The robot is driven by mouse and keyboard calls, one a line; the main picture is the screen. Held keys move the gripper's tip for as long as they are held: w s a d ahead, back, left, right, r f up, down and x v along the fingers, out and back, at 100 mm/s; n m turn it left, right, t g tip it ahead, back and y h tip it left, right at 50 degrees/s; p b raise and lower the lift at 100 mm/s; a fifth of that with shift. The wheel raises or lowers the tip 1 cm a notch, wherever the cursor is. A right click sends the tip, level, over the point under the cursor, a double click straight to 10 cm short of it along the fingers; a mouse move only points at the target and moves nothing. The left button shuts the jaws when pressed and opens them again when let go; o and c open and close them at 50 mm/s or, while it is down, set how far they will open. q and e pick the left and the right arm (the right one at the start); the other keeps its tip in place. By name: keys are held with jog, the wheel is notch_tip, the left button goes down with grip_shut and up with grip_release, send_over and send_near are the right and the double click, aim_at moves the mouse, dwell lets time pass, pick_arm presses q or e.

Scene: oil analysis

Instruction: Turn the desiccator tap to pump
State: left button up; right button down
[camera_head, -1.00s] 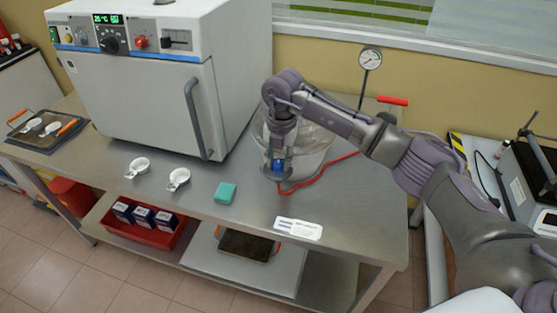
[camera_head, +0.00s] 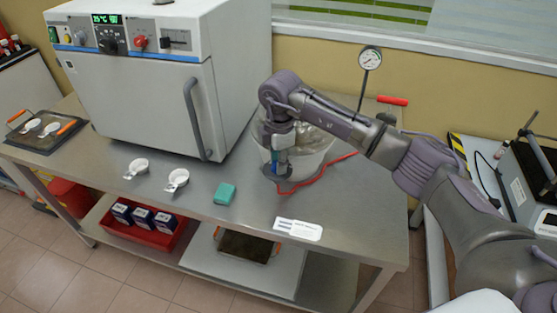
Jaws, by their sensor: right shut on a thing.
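The desiccator (camera_head: 318,152), a clear round vessel, stands on the steel bench behind my right arm, which hides part of it. Its small blue tap (camera_head: 272,166) shows at the left side of my right gripper (camera_head: 277,167). The gripper points down at the front of the vessel and is shut on the tap. The fingers hide most of the tap, so I cannot tell its exact setting. A red hose (camera_head: 322,177) runs from near the tap to the right. My left gripper is not in view.
A white oven (camera_head: 140,100) fills the back left. A pressure gauge (camera_head: 370,54) rises behind the desiccator.

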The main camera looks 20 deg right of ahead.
jog(key=shift+r+m, duration=0.15)
jog(key=shift+m, duration=1.05)
jog(key=c, duration=1.1)
grip_release()
jog(key=r, duration=1.2)
jog(key=shift+s, duration=0.3)
jog(key=shift+a+f, duration=0.1)
jog(key=shift+a, duration=0.05)
